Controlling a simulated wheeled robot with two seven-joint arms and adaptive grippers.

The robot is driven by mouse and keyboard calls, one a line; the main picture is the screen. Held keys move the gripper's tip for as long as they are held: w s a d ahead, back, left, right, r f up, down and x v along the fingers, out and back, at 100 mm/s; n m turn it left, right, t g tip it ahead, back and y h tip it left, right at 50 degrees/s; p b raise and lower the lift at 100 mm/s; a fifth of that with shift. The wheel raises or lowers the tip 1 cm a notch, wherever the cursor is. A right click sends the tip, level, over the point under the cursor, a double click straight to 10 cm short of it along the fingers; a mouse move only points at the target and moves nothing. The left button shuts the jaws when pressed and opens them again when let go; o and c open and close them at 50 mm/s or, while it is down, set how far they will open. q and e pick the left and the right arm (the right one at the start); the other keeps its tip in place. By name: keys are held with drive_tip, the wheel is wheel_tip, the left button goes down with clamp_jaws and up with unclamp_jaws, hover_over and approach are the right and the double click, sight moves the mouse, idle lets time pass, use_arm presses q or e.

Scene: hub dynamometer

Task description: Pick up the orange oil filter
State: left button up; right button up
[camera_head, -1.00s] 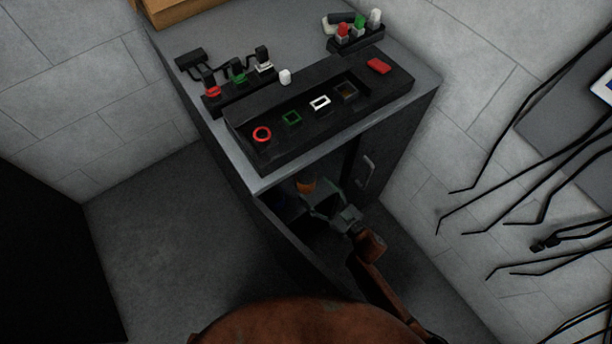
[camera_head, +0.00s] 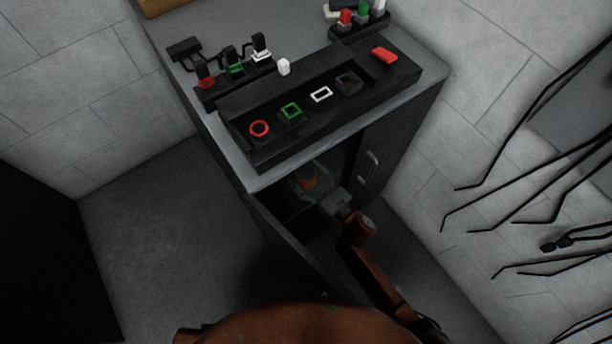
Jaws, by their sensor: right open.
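The compartment is in shadow and most of the filter is hidden. My right gripper (camera_head: 315,190) reaches into the compartment and is open at the filter. Its fingers are dim, so I cannot tell whether they touch the filter. My right arm comes up from the bottom of the picture. My left gripper is not in view.
The grey cabinet (camera_head: 260,183) carries a black panel (camera_head: 268,155) with red, green, white and black outlined sockets. Connector racks stand behind it. The cabinet door with a handle (camera_head: 369,170) is at the right. Black hooks (camera_head: 500,190) stick out from the right wall.

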drive_tip(key=shift+c, duration=0.6)
drive_tip(key=c, duration=1.3)
drive_tip(key=shift+c, duration=0.5)
drive_tip(key=shift+r, duration=0.15)
